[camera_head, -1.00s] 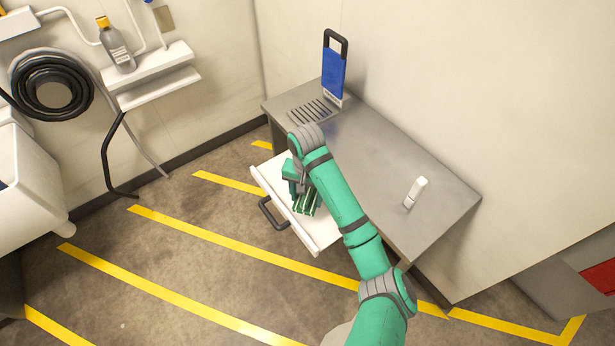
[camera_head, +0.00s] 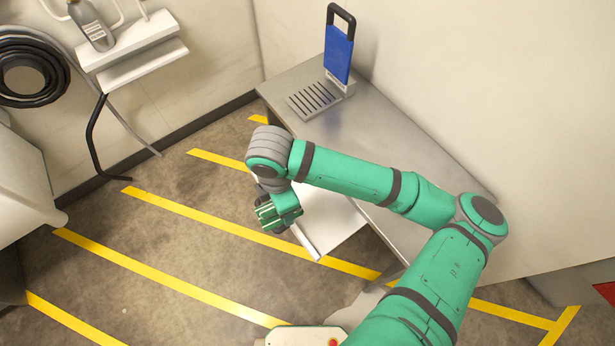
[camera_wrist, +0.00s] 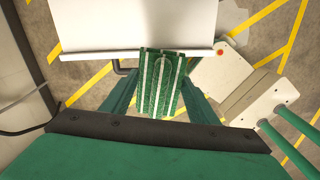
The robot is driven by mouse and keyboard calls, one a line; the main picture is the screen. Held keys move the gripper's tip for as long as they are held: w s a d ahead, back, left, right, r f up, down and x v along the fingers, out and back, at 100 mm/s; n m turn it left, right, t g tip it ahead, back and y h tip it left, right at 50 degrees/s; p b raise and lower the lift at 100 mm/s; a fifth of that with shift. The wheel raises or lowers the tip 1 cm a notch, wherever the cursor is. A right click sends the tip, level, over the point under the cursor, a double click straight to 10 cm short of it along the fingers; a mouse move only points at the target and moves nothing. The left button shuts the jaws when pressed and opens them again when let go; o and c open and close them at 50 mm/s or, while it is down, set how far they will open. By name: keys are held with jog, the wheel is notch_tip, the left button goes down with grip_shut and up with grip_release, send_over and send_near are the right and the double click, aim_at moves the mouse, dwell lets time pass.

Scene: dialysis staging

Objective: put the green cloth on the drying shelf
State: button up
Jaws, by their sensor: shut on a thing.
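My gripper (camera_head: 280,210) is shut on the green cloth (camera_wrist: 160,85), which has pale stripes and sits between the two fingers in the wrist view. In the head view the cloth (camera_head: 267,215) shows at the gripper's end, above the floor and by the left side of the open white drawer. A white two-level wall shelf (camera_head: 145,64) is at upper left, well away from the gripper. No label shows which shelf is for drying.
The drawer (camera_head: 335,228) stands open from the grey metal table (camera_head: 385,130), partly hidden by my arm. A blue board with a black handle (camera_head: 338,52) stands at the table's back. A grey bottle (camera_head: 92,27) stands on the wall shelf. A white basin (camera_head: 22,185) is at left. Striped floor between is clear.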

jog(key=shift+s+d+f+n, duration=0.1)
jog(key=shift+s+d+n, duration=0.2)
jog(key=shift+s+n, duration=0.55)
jog(key=w+d+f, duration=0.4)
jog(key=w+d, duration=0.2)
jog(key=d, duration=0.1)
send_over(321, 201)
jog(key=s, duration=0.1)
jog(key=f, duration=0.4)
jog(key=shift+a+f, duration=0.3)
jog(key=shift+a, duration=0.1)
jog(key=shift+w+d+f, duration=0.2)
jog(key=shift+f, duration=0.1)
jog(key=shift+w+d+f, duration=0.1)
jog(key=shift+f, duration=0.85)
jog(key=shift+w+d+f, duration=0.1)
jog(key=shift+f, duration=0.8)
jog(key=shift+f, duration=0.1)
jog(key=o, duration=0.9)
jog(key=shift+f, duration=0.1)
jog(key=shift+o, duration=0.2)
